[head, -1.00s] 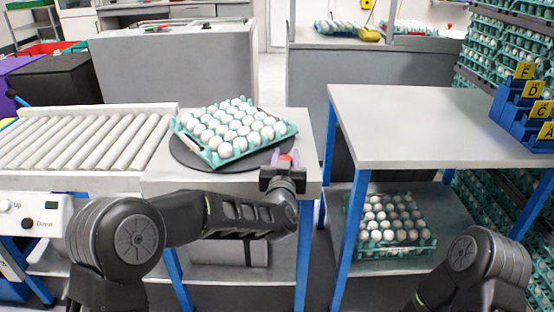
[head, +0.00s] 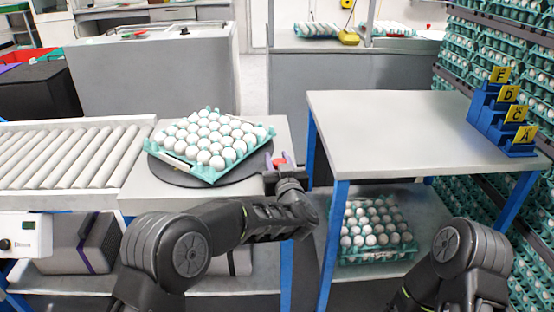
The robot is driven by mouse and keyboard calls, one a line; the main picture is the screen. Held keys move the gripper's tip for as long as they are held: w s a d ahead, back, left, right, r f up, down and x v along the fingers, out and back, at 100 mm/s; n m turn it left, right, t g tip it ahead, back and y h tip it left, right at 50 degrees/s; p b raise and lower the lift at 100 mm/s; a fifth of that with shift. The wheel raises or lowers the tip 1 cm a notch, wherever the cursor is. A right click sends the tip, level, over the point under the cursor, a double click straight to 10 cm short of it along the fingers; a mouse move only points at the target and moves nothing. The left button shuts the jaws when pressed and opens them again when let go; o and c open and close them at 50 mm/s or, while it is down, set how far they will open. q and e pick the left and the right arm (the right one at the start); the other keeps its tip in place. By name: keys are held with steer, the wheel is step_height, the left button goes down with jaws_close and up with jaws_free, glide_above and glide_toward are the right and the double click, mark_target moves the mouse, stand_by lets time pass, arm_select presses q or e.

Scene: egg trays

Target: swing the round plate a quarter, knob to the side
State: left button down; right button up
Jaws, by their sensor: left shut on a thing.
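The round plate (head: 246,170) is a dark disc on the light table at the end of the roller conveyor. A teal tray (head: 208,175) of white eggs lies on it, turned at an angle, and hides most of it. The red knob (head: 280,161) is at the plate's right side, by the table's right edge. My left gripper (head: 279,165) is shut on the knob, its fingers partly hiding it. My right arm shows at the lower right, but its gripper is out of view.
The roller conveyor (head: 70,158) adjoins the table on the left. A bare grey table (head: 390,125) stands to the right across a narrow gap, with blue lettered holders (head: 500,120) at its far right. Another egg tray (head: 375,258) sits on its lower shelf.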

arm_select(q)
steer(key=c, duration=1)
jaws_free()
steer(key=shift+o, duration=0.2)
steer(key=s, duration=0.2)
steer(key=s+d, duration=0.1)
steer(key=s, duration=0.4)
steer(key=shift+s+d+p, duration=0.25)
steer(key=shift+s+p, duration=0.1)
